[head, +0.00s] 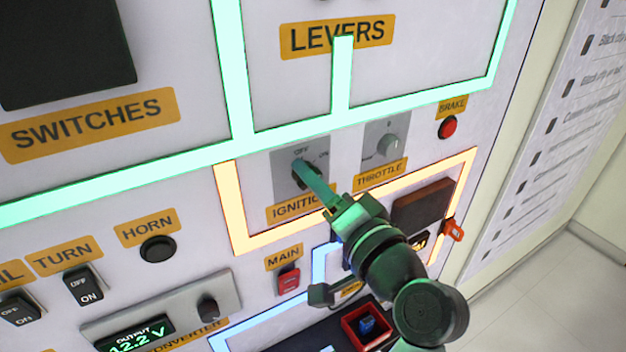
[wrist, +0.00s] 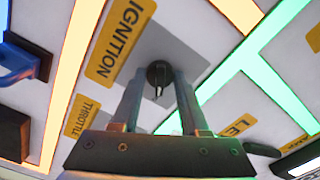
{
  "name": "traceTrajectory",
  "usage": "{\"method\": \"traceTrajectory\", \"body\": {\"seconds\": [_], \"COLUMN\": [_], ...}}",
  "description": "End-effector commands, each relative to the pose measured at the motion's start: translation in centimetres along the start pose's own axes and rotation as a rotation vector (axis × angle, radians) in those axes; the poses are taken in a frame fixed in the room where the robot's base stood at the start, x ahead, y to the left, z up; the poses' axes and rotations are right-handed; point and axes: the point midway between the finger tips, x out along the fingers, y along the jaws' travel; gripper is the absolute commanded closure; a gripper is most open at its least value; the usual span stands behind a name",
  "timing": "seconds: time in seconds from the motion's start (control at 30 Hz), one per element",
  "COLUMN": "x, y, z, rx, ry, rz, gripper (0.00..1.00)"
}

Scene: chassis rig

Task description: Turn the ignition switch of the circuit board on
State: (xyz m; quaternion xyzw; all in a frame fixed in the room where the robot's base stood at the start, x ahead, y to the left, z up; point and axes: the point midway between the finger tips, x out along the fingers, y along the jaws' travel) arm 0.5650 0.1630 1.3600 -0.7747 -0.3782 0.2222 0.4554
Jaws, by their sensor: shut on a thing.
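The ignition switch (head: 297,180) is a dark round knob on a grey plate, with OFF and ON marks above it and an orange IGNITION label (head: 290,211) below. In the wrist view the black knob (wrist: 158,74) shows a light pointer along its middle, between my two finger ends. My gripper (head: 308,174) reaches it from the lower right in the head view, and its fingers (wrist: 158,84) are shut on the knob in the wrist view. The fingers partly cover the knob in the head view, so I cannot tell its exact setting there.
The throttle knob (head: 388,146) sits just right of the ignition plate, with the red brake button (head: 447,127) beyond it. The horn button (head: 157,249) and red main switch (head: 289,280) lie lower left. Glowing green and orange strips frame the panel sections.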

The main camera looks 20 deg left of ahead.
Motion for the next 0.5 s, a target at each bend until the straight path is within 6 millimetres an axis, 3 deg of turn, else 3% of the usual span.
{"method": "traceTrajectory", "body": {"seconds": [0.03, 0.07, 0.2, 0.5], "x": [-0.02, -0.02, -0.02, -0.08], "y": [0.03, 0.03, 0.03, 0.04], "z": [-0.02, -0.02, -0.01, 0.0], "rx": [0.002, 0.002, 0.001, 0.0], "ry": [0.0, 0.0, 0.0, 0.0], "rz": [0.0, 0.0, 0.0, 0.0], "gripper": [1.0, 0.52, 0.27, 0.26]}}
